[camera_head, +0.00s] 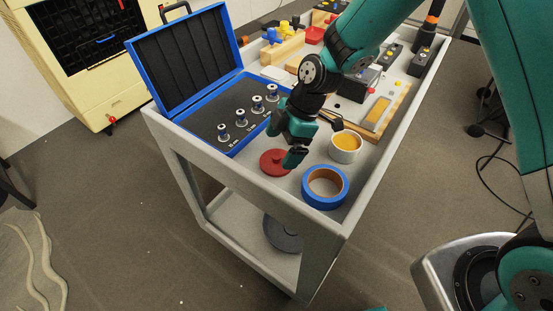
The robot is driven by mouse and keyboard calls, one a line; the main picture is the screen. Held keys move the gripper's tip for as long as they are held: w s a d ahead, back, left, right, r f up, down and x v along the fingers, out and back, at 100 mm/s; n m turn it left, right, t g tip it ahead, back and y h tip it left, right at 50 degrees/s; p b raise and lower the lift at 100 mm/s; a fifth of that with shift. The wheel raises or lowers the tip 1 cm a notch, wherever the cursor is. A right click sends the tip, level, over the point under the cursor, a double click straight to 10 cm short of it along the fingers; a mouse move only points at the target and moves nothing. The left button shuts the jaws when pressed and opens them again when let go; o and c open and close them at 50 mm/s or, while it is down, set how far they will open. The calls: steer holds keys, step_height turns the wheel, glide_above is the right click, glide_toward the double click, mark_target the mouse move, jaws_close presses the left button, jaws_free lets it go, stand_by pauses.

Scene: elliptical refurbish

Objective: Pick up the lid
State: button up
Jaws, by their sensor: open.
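A red round lid (273,163) with a small raised knob lies on the grey cart top, right of the blue case. My gripper (312,149) hangs just right of and above the lid, with one finger in front of the lid's right edge. It is open and holds nothing visible. Whether a finger touches the lid cannot be told from this view.
An open blue case (228,140) holds several metal pieces. A blue tape roll (325,201) and a white cup (346,157) with yellow contents stand close right of the lid. Wooden blocks and tools crowd the cart's back.

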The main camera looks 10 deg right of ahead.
mark_target(277, 155)
steer(key=x, duration=0.3)
steer(key=shift+a+f, duration=0.15)
steer(key=shift+f, duration=0.1)
steer(key=shift+c, duration=0.2)
steer(key=c, duration=0.6)
